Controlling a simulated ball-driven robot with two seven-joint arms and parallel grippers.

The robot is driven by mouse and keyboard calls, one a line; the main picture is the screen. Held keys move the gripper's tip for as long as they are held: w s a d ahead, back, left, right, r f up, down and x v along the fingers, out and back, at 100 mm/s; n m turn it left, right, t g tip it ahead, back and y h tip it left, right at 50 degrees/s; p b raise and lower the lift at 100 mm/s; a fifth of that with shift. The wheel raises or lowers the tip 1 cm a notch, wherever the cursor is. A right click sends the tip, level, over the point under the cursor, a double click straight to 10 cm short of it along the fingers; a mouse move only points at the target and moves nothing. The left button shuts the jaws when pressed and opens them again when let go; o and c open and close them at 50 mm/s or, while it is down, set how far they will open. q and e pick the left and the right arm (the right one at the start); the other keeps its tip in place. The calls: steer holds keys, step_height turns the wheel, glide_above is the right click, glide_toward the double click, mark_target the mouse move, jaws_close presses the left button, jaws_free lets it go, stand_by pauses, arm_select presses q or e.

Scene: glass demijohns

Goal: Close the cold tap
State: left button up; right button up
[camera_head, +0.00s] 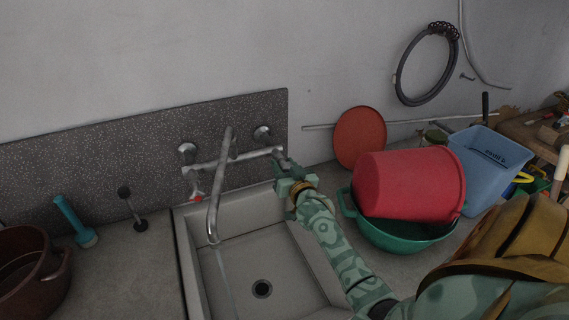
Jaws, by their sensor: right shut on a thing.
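A metal wall mixer with a long curved spout (215,195) reaches over the grey sink (182,250). The left tap has a red-marked handle (197,198), the hot side. The cold tap (279,152) is at the right end of the mixer. My right gripper (284,170) is at the cold tap and is shut on its handle, which the fingers mostly hide. A pale streak (224,268) below the spout looks like running water. My left gripper is not in view.
A red bucket (410,183) lies tilted in a green basin (400,236) right of my right forearm. A blue bin (487,165) stands further right. A brown pot (35,285), a blue brush (73,218) and a dark plunger-like tool (131,205) are on the left counter.

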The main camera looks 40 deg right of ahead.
steer(key=m+p, duration=0.2)
steer(key=m, duration=0.1)
steer(key=shift+r, duration=0.1)
steer(key=shift+m+p, duration=0.9)
steer(key=shift+m, duration=1.2)
steer(key=o, duration=1)
steer(key=v, duration=1.6)
steer(key=shift+s, duration=0.15)
